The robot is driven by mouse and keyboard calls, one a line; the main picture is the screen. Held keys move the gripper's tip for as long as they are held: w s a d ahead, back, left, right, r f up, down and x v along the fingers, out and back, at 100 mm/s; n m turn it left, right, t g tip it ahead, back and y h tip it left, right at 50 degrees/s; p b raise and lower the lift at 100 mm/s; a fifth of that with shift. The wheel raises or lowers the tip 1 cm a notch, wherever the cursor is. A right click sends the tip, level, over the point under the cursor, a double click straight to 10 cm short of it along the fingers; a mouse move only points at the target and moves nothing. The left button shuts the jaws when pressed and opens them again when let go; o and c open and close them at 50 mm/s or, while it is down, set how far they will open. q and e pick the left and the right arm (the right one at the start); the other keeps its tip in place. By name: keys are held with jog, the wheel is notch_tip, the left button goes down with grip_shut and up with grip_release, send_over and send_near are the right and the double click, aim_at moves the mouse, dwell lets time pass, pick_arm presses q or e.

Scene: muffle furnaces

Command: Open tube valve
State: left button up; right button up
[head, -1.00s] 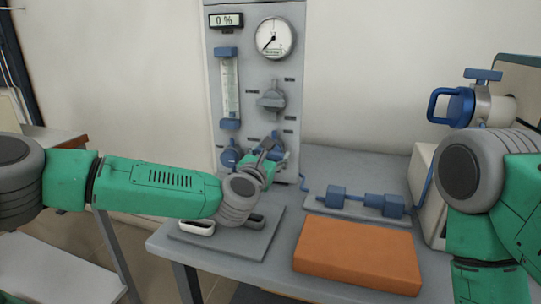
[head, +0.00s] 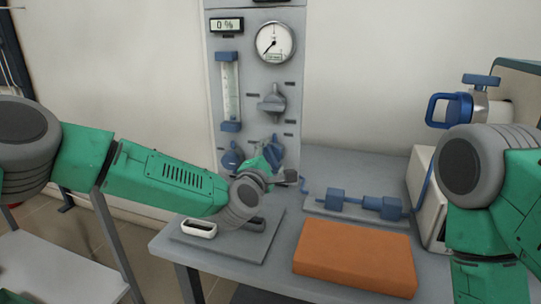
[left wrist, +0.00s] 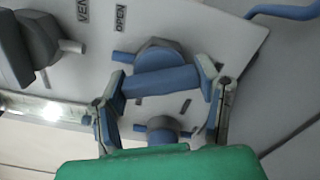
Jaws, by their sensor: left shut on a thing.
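A blue valve knob with a bar handle (left wrist: 160,84) sits on the grey control panel (head: 222,90), beside a label reading OPEN in the left wrist view. My left gripper (left wrist: 165,86) has one finger on each end of this handle and is shut on it. In the head view the left gripper (head: 277,165) is at the lower right of the panel and hides most of that knob. A second blue knob (head: 232,159) is to its left; it also shows in the left wrist view (left wrist: 162,130). My right gripper is out of view.
A grey knob (head: 271,103), a gauge (head: 275,41) and a display reading 0 % (head: 226,26) are higher on the panel. A blue-handled tube end (head: 452,107) is at right.

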pick_arm(q)
jog(key=m, duration=0.2)
jog(key=m+p, duration=0.1)
jog(key=m, duration=0.1)
jog(key=shift+s+d+f+m, duration=0.15)
jog(key=shift+f+m, duration=0.05)
jog(key=shift+m, duration=0.1)
jog(key=shift+f+m, duration=0.1)
jog(key=shift+m, duration=0.2)
jog(key=shift+f+m+p, duration=0.15)
jog(key=shift+m+p, duration=0.15)
jog(key=o, duration=1.1)
jog(key=shift+c, duration=0.2)
jog(key=shift+o, duration=0.5)
jog(key=shift+r, duration=0.2)
